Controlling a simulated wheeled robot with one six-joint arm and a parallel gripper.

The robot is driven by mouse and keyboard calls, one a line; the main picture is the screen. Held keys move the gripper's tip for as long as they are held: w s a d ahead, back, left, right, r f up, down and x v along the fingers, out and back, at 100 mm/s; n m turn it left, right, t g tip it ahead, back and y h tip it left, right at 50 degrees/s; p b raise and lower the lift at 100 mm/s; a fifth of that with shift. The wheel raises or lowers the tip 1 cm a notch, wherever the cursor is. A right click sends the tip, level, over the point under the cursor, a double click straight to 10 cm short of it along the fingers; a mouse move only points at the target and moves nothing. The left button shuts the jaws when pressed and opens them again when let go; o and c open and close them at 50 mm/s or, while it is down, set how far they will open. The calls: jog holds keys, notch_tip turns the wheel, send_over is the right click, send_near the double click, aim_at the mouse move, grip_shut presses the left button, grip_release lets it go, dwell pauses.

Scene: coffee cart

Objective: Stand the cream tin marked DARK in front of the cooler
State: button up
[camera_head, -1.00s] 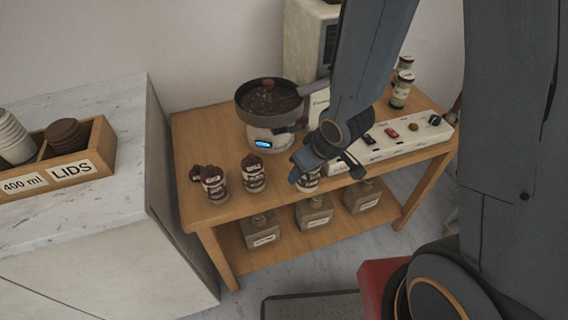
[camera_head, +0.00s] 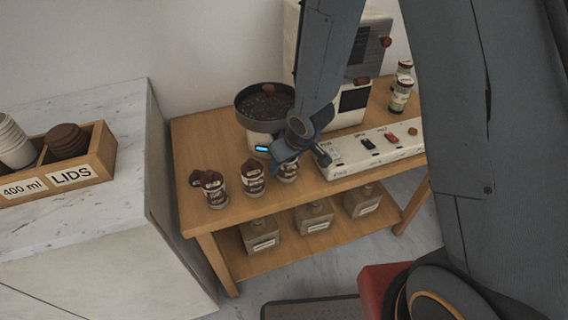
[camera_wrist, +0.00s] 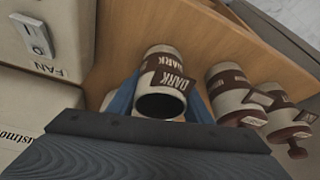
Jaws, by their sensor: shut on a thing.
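The cream tin marked DARK (camera_wrist: 165,72) has a dark brown band with pale lettering. My gripper (camera_wrist: 160,98) is shut on it, with a blue finger on each side. In the head view the tin (camera_head: 288,174) shows below my gripper (camera_head: 290,158), partly hidden. It looks about upright, at or just above the tabletop; I cannot tell if it touches. I take the round dark pan of beans on a pale base with a blue display as the cooler (camera_head: 262,135). The tin is in front of it and slightly to its right.
Two similar tins (camera_head: 253,180) (camera_head: 214,190) stand left of the held tin on the wooden table (camera_head: 205,135). A white switch panel (camera_head: 375,150) lies close on the right.

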jog(key=o, duration=1.3)
jog(key=shift+f, duration=0.1)
jog(key=p+v, duration=0.5)
jog(key=v, duration=0.7)
jog(key=shift+d, duration=0.1)
jog(key=s+d+r+m+h, duration=0.25)
jog(key=d+r, duration=0.25)
jog(key=d, duration=0.4)
jog(key=s+d+r+m+g, duration=0.1)
jog(key=s, duration=0.2)
jog(key=s+d+r+m, duration=0.1)
jog(key=s+r, duration=0.1)
jog(key=s, duration=0.1)
jog(key=s+d+r+m+g, duration=0.1)
jog(key=s+d+r, duration=0.1)
jog(key=s, duration=0.1)
jog(key=shift+r+m+g, duration=0.1)
jog(key=shift+m+g, duration=0.2)
jog(key=shift+m, duration=0.05)
